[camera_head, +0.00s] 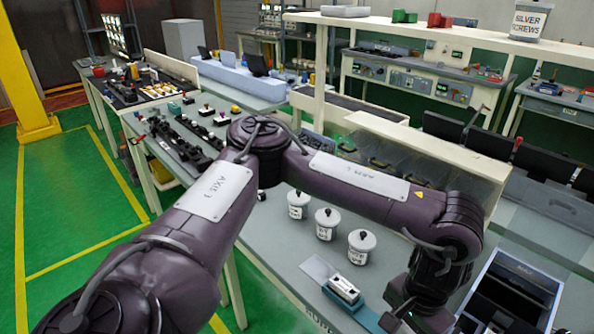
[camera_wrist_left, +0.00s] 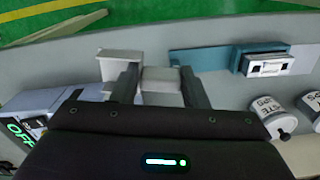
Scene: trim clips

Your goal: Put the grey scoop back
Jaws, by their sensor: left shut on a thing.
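My left gripper (camera_wrist_left: 163,88) is shut on a pale grey block-like piece (camera_wrist_left: 160,80), which I take to be the grey scoop's grip. A pale, boxy part (camera_wrist_left: 120,64) shows beside and beyond the left finger; I cannot tell whether it belongs to the same scoop. The held thing is over or near the grey bench top, and its height is unclear. In the head view my left arm crosses the bench, and its wrist hides the fingertips and the scoop. My right gripper is in neither view.
A teal strip (camera_wrist_left: 215,60) bears a white labelled device (camera_head: 343,289). Three white lidded jars (camera_head: 297,204) (camera_head: 327,223) (camera_head: 361,246) stand in a row behind it. A dark open box (camera_head: 512,290) is right of my wrist. A box marked OFF (camera_wrist_left: 50,103) is left of the gripper.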

